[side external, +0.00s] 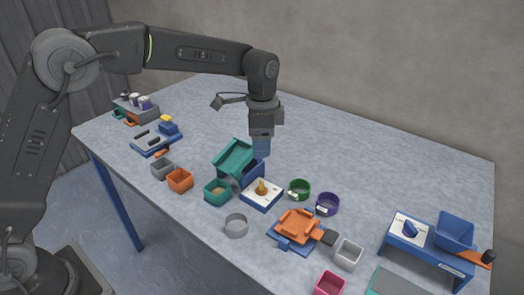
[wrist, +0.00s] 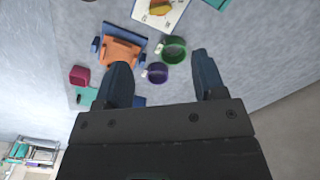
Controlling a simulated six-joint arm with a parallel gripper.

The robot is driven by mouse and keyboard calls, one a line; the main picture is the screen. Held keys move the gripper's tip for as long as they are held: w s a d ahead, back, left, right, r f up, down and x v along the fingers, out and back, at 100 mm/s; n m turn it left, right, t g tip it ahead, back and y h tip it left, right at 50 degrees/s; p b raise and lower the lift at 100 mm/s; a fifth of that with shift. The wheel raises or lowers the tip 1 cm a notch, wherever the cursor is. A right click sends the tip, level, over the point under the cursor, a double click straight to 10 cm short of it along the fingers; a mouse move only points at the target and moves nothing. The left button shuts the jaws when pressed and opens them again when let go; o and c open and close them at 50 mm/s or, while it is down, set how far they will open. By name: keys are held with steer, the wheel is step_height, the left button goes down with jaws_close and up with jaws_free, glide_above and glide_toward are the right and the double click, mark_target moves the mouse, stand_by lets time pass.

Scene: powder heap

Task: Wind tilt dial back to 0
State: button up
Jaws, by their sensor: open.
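A white dial plate with a yellow pointer knob (side external: 261,187) sits at the front of a blue stand (side external: 250,173) with a tilted teal tray (side external: 236,157). In the wrist view the knob (wrist: 160,7) is at the top edge, partly cut off. A second white plate with a blue knob (side external: 410,229) is on the blue bench at the right. I cannot read either scale. My gripper (side external: 261,152) hangs above and behind the yellow knob, apart from it. In the wrist view its fingers (wrist: 161,66) are spread, with nothing held between them.
A green cup (side external: 300,188) and a purple cup (side external: 327,203) stand right of the yellow knob. A teal cup (side external: 217,191) and a grey ring (side external: 236,225) are nearer the front edge. An orange tray (side external: 298,227) lies in front. The back of the table is clear.

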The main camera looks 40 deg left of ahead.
mark_target(261, 186)
steer(key=shift+r, duration=0.1)
steer(key=shift+s+d+m, duration=0.1)
steer(key=shift+s+m, duration=0.05)
steer(key=shift+m, duration=0.15)
steer(key=shift+c, duration=1.3)
steer(key=shift+s+d+m, duration=0.2)
steer(key=shift+s+m, duration=0.05)
steer(key=shift+m, duration=0.65)
steer(key=shift+c, duration=0.8)
steer(key=m, duration=0.3)
steer(key=s+d+m+t+y, duration=0.1)
steer(key=m, duration=0.2)
steer(key=s+m+t+y, duration=0.1)
steer(key=m, duration=0.1)
steer(key=shift+s+d+f+m, duration=0.25)
steer(key=shift+d+f+m, duration=0.1)
steer(key=shift+f+m, duration=0.05)
steer(key=shift+c, duration=0.3)
steer(key=w+f+m, duration=0.1)
steer(key=f+m, duration=0.1)
steer(key=f, duration=0.2)
steer(key=a+f+m+t, duration=0.1)
steer(key=f+m, duration=0.1)
steer(key=f, duration=0.2)
steer(key=w+a+f+m, duration=0.1)
steer(key=f+m, duration=0.1)
steer(key=f, duration=0.3)
steer(key=shift+w+m+t+y, duration=0.35)
steer(key=shift+m+t+y, duration=0.05)
jaws_close()
